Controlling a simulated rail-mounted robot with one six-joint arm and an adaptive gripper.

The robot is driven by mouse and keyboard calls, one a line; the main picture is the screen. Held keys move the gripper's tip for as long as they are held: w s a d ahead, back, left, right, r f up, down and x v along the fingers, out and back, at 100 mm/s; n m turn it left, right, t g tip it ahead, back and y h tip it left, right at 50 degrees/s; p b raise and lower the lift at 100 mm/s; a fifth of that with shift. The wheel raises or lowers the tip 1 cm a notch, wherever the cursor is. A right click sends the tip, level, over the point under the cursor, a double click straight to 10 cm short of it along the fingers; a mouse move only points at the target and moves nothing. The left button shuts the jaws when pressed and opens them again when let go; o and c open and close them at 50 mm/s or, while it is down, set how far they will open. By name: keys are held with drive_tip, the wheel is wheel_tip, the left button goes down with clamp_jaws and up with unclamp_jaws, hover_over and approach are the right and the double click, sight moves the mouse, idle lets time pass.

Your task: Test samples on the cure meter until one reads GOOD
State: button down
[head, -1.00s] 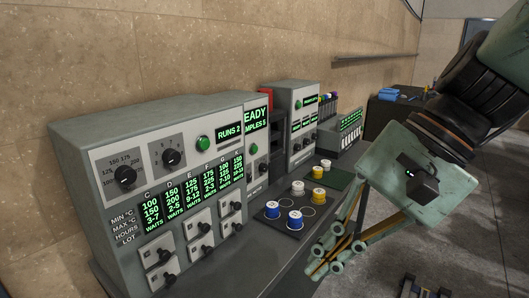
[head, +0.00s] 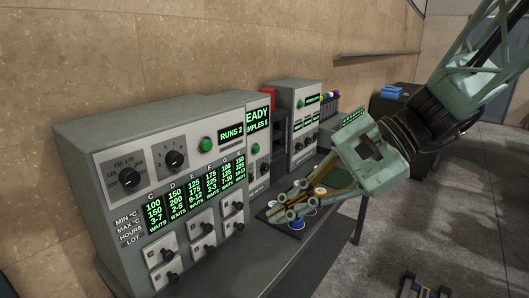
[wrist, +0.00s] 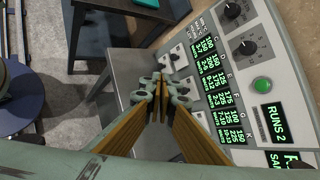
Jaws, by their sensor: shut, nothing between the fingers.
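My gripper (head: 288,203) is shut and empty, its fingertips over the dark sample mat (head: 268,212) in the head view. In the wrist view the closed gripper (wrist: 160,92) points towards the bench beside the panel. Other samples are hidden by my gripper. I cannot tell whether the fingertips touch anything. A grey instrument with a display (head: 257,121) reading "...EADY" and "...MPLES 5" stands behind the mat. No GOOD reading is legible.
The large grey panel (head: 95,150) with dials, switches and a "RUNS 2" display (head: 232,135) stands left of the mat. Another instrument (head: 298,100) stands farther right. The floor (head: 400,220) right of the bench is mostly open.

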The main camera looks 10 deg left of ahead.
sight(258, 150)
drive_tip(key=w+a+m+t+y+p, duration=0.25)
drive_tip(key=w+m+t+y, duration=0.35)
drive_tip(key=w, duration=1.5)
drive_tip(key=w+d+f+m+t, duration=0.2)
drive_tip(key=w+d+f+m, duration=0.1)
drive_tip(key=w, duration=0.6)
drive_tip(key=w+d+f+m+t+h+p, duration=0.1)
drive_tip(key=w+d+f+m+t, duration=0.1)
drive_tip(key=w+f+m, duration=0.3)
drive_tip(key=w+d+m, duration=0.1)
drive_tip(key=w, duration=0.2)
drive_tip(key=shift+w+d, duration=0.3)
drive_tip(key=shift+w, duration=0.05)
drive_tip(key=shift+w+a+f, duration=0.1)
drive_tip(key=shift+a, duration=0.1)
drive_tip(key=shift+b+x, duration=0.75)
drive_tip(key=shift+x, duration=6.05)
